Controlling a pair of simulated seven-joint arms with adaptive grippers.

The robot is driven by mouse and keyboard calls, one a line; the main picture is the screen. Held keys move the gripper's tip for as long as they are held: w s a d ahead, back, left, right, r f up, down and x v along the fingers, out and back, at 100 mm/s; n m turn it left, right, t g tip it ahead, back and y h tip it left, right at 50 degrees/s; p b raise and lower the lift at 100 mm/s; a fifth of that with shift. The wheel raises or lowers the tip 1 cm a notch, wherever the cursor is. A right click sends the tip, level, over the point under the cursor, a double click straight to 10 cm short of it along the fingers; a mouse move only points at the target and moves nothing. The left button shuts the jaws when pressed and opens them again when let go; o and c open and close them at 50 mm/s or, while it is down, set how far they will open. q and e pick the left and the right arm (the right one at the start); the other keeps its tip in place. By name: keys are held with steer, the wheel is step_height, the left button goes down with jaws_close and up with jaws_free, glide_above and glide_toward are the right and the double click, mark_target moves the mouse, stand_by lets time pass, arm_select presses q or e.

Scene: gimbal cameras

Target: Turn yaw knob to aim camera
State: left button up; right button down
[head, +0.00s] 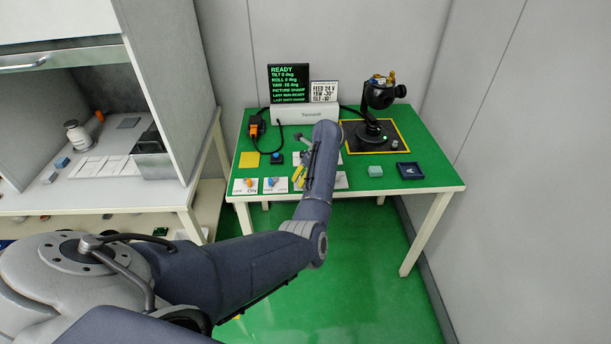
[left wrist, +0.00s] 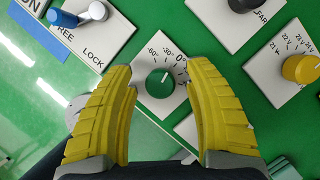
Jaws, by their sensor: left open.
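A round green knob (left wrist: 160,84) sits on a white plate marked -60°, -30° and 0 in the left wrist view. Any name label on it is out of sight. My left gripper (left wrist: 166,75) is open, its yellow fingers apart on both sides of the knob image with nothing held; contact cannot be told. In the head view my left gripper (head: 301,172) is over the table's front, and my arm hides part of the panels. The black gimbal camera (head: 379,95) stands on a yellow-edged dark mat at the back right. My right gripper is not in view.
A screen (head: 289,84) reads READY with yaw about -50 deg. A card (head: 324,94) reads feed 24 V, yaw -30°. A yellow knob (left wrist: 302,69) and a blue-tipped FREE/LOCK lever (left wrist: 66,18) flank the green knob. A dark blue tray (head: 410,171) lies at front right.

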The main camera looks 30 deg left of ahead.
arm_select(q)
steer(key=shift+c, duration=0.4)
jaws_close()
steer(key=m+t, duration=0.1)
steer(key=m, duration=0.3)
steer(key=shift+m+t+h, duration=0.3)
steer(key=shift+t, duration=0.1)
steer(key=shift+m+t+h, duration=0.5)
steer(key=shift+m+t, duration=0.1)
steer(key=shift+m, duration=1.7)
steer(key=shift+o, duration=0.4)
jaws_free()
